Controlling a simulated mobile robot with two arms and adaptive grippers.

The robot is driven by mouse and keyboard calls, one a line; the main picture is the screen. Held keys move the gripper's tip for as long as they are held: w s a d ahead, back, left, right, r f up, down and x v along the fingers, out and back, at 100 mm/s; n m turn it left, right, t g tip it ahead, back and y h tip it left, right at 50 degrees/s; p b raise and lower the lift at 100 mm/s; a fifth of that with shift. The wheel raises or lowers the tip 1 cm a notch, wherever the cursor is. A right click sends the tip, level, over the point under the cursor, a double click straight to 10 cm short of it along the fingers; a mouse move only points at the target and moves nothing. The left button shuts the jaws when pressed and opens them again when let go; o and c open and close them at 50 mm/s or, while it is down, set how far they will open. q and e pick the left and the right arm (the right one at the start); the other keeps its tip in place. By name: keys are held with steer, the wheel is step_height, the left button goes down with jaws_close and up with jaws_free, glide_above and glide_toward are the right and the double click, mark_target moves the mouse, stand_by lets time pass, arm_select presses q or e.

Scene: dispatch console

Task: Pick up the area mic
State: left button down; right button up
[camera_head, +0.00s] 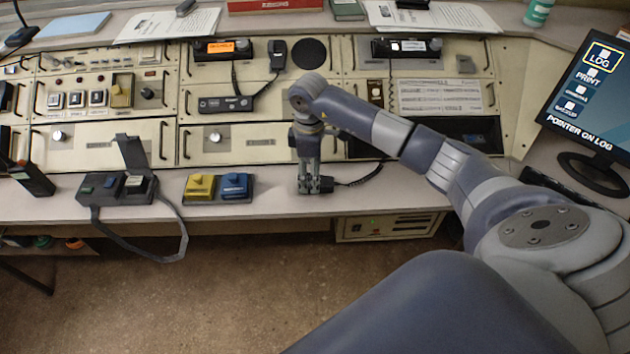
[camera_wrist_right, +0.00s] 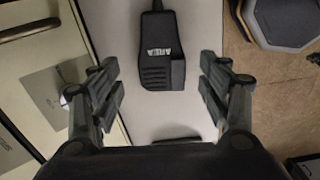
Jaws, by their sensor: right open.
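The area mic (camera_wrist_right: 163,50) is a black box-shaped mic with "AREA" in white letters and a cord at its top left in the right wrist view. It lies on the pale desk surface. My right gripper (camera_wrist_right: 158,85) is open and empty, with one finger to each side of the mic and clear space between. In the head view my right gripper (camera_head: 316,185) points down low over the desk's front part. There the mic is mostly hidden by the gripper; a dark cord (camera_head: 366,176) runs off to the right. My left gripper is not in view.
Left of my right gripper are yellow (camera_head: 199,189) and blue (camera_head: 235,187) switch boxes and a dark box with a raised lid (camera_head: 117,189). Another mic (camera_head: 278,54) hangs on the console. A monitor (camera_head: 590,95) stands at the right. The desk's front edge drops to floor.

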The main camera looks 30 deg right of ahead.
steer(key=shift+s+f, duration=0.15)
steer(key=shift+f, duration=1.4)
steer(key=c, duration=1.2)
steer(key=shift+c, duration=0.2)
steer(key=shift+r, duration=0.15)
